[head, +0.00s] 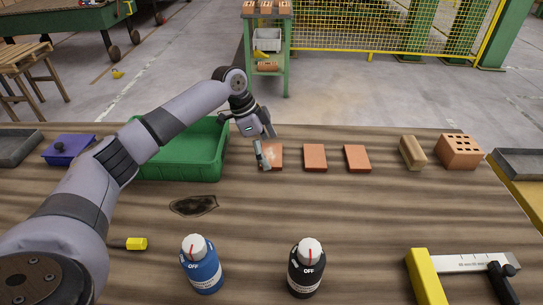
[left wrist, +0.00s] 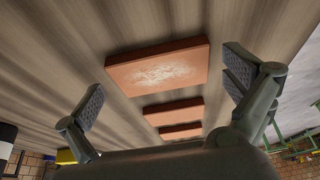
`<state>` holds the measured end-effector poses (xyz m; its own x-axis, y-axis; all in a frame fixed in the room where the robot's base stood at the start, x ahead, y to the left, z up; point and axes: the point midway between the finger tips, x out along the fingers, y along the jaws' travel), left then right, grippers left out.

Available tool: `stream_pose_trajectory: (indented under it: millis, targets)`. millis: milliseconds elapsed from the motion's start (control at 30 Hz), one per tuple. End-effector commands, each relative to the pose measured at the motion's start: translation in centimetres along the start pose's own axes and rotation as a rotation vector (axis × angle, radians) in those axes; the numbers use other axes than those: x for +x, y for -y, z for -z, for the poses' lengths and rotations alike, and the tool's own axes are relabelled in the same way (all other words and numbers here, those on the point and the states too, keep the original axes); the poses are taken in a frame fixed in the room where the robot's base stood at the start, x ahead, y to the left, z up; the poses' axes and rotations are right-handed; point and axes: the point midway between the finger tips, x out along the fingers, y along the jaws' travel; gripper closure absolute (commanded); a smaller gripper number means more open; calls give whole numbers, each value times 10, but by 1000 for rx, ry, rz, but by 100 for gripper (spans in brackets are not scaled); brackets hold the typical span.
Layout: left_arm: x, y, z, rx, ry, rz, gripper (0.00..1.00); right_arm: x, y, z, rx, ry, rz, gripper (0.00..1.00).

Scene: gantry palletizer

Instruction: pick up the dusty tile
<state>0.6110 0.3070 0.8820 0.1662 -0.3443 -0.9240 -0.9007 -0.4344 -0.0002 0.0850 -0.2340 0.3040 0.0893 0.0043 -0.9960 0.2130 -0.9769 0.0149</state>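The dusty tile (head: 271,157) is a flat orange-red tile with a pale dusty patch on top. It lies on the wooden table, the leftmost of three tiles in a row. In the left wrist view the dusty tile (left wrist: 158,68) is nearest, with its pale smudge facing me. My left gripper (head: 266,146) is open above and around the tile's place, and its fingers partly cover the tile in the head view. In the left wrist view its fingers (left wrist: 165,95) are spread wide with nothing between them. My right gripper is not in view.
Two clean tiles (head: 315,157) (head: 357,158) lie to the right. A green crate (head: 180,172) stands left. A wooden brush-like block (head: 412,152) and a holed brick (head: 459,151) lie further right. The middle table is mostly clear.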

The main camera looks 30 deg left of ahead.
Motion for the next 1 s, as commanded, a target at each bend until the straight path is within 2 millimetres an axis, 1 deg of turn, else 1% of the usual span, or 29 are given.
stream_pose_trajectory:
  millis: [33,67,700,1000]
  targets:
    - [0,0,0,0,0,0,5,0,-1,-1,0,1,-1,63]
    - [0,0,0,0,0,0,7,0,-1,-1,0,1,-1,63]
    - [-1,0,0,0,0,1,49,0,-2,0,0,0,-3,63]
    - [-3,1,1,0,-2,2,50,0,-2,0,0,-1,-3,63]
